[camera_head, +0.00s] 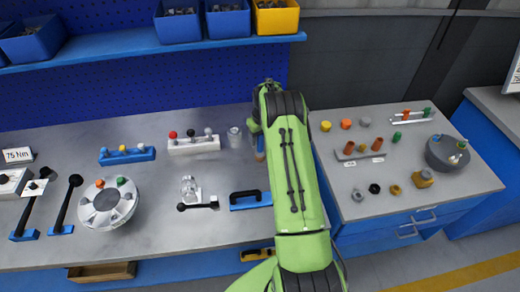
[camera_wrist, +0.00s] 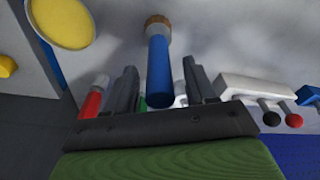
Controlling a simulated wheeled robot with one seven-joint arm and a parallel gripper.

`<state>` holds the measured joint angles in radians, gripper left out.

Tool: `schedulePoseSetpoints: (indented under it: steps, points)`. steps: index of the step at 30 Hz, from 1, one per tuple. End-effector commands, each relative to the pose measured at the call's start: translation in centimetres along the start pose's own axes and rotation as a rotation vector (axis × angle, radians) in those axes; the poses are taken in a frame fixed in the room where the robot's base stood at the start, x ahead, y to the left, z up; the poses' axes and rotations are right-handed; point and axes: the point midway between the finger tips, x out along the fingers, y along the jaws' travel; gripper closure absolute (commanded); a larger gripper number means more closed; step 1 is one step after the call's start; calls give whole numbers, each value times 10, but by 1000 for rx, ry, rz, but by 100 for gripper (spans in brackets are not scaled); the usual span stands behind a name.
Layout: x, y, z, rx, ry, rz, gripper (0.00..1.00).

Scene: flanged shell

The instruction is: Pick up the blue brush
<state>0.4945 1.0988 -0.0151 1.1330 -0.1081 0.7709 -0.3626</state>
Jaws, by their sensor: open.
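The blue brush (camera_wrist: 158,70) shows in the wrist view with a blue handle and a brown end at the top of the picture. Its rounded handle end is toward my gripper (camera_wrist: 160,80). My gripper is open, with one dark finger on each side of the handle in the picture. A gap shows on both sides, and I see no contact. How deep the handle sits between the fingers is unclear. In the head view a small part of the brush (camera_head: 260,146) shows at the left edge of my green arm, which hides the rest and my gripper.
A metal cup (camera_head: 235,137), a white holder with knobs (camera_head: 194,145) and a blue-based black handle (camera_head: 246,199) are left of my arm. A red object (camera_wrist: 91,104) shows beside the left finger. A cabinet top (camera_head: 400,203) with several small parts is at right.

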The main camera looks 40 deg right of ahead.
Motion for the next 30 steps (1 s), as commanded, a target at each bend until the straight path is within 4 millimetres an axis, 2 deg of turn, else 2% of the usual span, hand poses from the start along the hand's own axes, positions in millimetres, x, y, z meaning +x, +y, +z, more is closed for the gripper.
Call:
schedulePoseSetpoints:
  steps: [2, 13, 20, 22, 30]
  points:
    - [0, 0, 0, 0, 0, 0, 45]
    - [-1, 0, 0, 0, 0, 0, 100]
    - [-2, 0, 0, 0, 1, 0, 100]
    - [-8, 0, -2, 0, 3, 1, 100]
    - [-72, 1, -12, 0, 5, 2, 100]
